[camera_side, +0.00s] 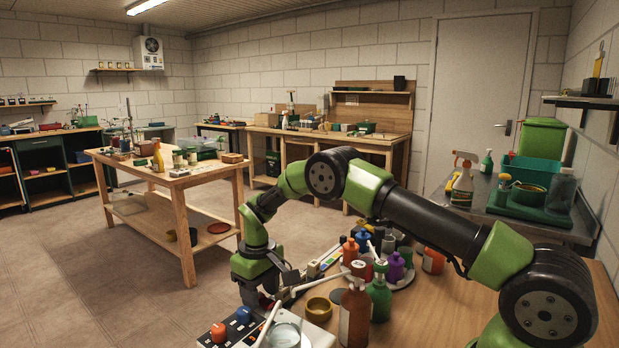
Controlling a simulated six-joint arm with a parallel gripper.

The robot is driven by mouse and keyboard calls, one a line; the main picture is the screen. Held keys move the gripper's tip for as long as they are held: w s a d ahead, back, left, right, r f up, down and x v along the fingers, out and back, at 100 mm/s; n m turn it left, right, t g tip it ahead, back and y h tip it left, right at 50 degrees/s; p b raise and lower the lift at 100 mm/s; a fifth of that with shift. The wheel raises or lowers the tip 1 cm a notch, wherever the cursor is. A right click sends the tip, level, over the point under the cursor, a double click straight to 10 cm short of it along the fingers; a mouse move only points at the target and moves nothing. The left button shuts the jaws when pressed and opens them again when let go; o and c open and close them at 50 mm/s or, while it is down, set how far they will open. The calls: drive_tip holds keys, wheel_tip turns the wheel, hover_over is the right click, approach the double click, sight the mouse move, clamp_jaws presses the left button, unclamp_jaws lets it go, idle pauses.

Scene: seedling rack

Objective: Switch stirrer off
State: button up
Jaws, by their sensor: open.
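The stirrer (240,332) appears to be the pale unit at the bottom edge, partly cut off by the frame. The state of the switch cannot be read.
Close on the right stand a brown bottle (354,318), a green bottle (380,297), a brass-coloured cup (319,309) and several coloured bottles behind. A pale stick lies slanted by my gripper. The wooden bench top (425,317) is clear farther right, under my arm.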

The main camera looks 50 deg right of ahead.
wheel_tip(320, 180, up, 10)
drive_tip(key=f, duration=0.1)
wheel_tip(320, 180, up, 14)
drive_tip(key=m+t, duration=0.1)
drive_tip(key=t, duration=0.2)
hover_over(260, 296)
drive_tip(key=s+a, duration=0.3)
drive_tip(key=s, duration=0.4)
drive_tip(key=s+a+r+m+t+y, duration=0.1)
drive_tip(key=s+r, duration=0.3)
drive_tip(key=s, duration=0.4)
drive_tip(key=shift+s+r, duration=0.25)
drive_tip(key=shift+s, duration=0.05)
drive_tip(key=shift+a, duration=0.1)
drive_tip(key=s+a+f+m+t+y, duration=0.1)
drive_tip(key=s+m+t, duration=0.1)
drive_tip(key=s, duration=1)
drive_tip(key=shift+s+a+f+t, duration=0.15)
drive_tip(key=shift+a+f+t, duration=0.1)
drive_tip(key=shift+t, duration=0.35)
drive_tip(key=shift+o, duration=0.4)
drive_tip(key=shift+r, duration=0.1)
